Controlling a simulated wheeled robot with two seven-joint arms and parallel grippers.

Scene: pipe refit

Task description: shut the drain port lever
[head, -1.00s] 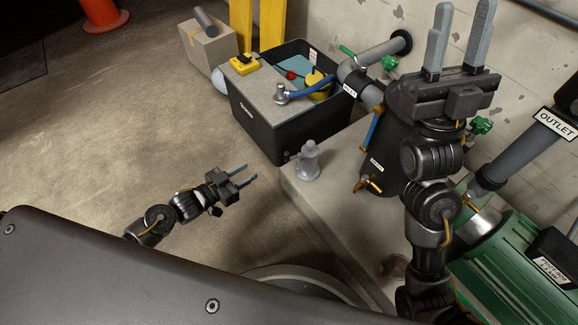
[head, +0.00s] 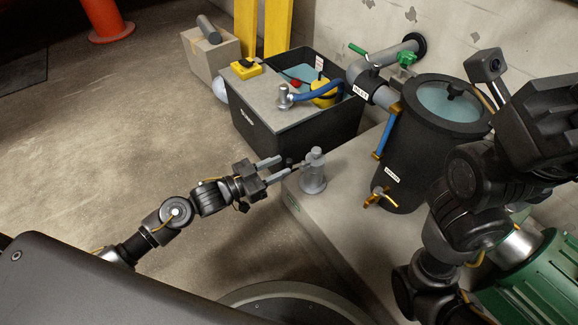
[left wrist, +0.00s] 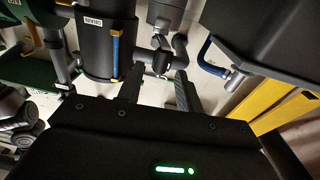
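The black canister (head: 430,130) stands on the concrete plinth, with a label that seems to read DRAIN (head: 392,175) low on its side. Below the label is the brass drain port with its small lever (head: 380,195). The exact lever angle is too small to tell. My left gripper (head: 287,167) is open and empty, left of the drain port and apart from it, with its fingertips close to a grey fitting (head: 314,172). In the left wrist view its two fingers (left wrist: 158,72) are spread, and the DRAIN label shows at upper left. My right gripper (head: 550,120) is at the right edge, its fingers hidden.
The grey fitting stands upright on the plinth (head: 340,210) between my left gripper and the drain port. A black bin (head: 262,135) stands behind it. A grey inlet pipe with a green valve handle (head: 406,59) is above. The green pump (head: 535,280) is at lower right.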

